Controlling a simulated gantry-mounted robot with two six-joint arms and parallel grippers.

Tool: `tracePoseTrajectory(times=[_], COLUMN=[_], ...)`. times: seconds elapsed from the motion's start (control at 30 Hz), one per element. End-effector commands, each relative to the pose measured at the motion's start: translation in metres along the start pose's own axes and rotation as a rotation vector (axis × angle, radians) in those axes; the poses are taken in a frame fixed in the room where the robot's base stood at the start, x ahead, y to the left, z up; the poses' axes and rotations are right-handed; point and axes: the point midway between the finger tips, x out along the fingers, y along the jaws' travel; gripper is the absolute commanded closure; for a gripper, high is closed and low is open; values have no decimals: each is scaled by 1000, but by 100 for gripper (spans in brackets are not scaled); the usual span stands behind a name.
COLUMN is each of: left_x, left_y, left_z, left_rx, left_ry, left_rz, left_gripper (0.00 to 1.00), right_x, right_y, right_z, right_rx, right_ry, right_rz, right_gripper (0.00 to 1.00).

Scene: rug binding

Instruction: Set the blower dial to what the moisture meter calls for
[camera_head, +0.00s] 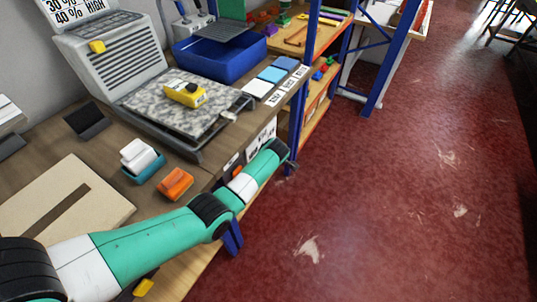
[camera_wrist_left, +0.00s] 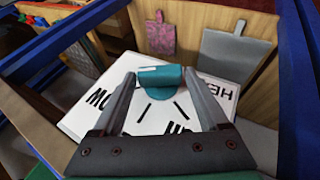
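My left arm reaches along the front of the bench in the head view; its gripper is hidden there beyond the wrist. In the left wrist view my left gripper (camera_wrist_left: 159,80) has its two fingers apart, on either side of a teal dial knob (camera_wrist_left: 160,77). I cannot tell whether they touch it. The knob sits on a white plate (camera_wrist_left: 105,103) with black marks and partly hidden lettering. The yellow moisture meter (camera_head: 184,94) lies on a speckled grey piece (camera_head: 160,110); its reading is too small to make out. A sign (camera_head: 80,10) shows "30%" and "40% HIGH".
A grey louvred unit (camera_head: 115,55) with a yellow knob stands behind the speckled piece. A blue bin (camera_head: 225,65), an orange block (camera_head: 175,184) and a teal holder with white blocks (camera_head: 140,157) are on the bench. Blue shelf posts (camera_head: 375,90) stand right. The red floor is open.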

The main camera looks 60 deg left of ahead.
Motion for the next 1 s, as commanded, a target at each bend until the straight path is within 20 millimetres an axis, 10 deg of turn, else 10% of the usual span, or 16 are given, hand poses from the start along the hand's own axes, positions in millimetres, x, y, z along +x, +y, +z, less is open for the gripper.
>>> tracePoseTrajectory(times=[0.33, 1.0], left_x=[0, -1], left_y=[0, -7], left_z=[0, 0], left_rx=[0, -99], left_ry=[0, -1], left_rz=[0, 248], left_gripper=[86, 86], right_x=[0, 33], right_y=[0, 0], right_z=[0, -30], right_rx=[0, 0], right_ry=[0, 0], right_rz=[0, 0], right_gripper=[50, 50])
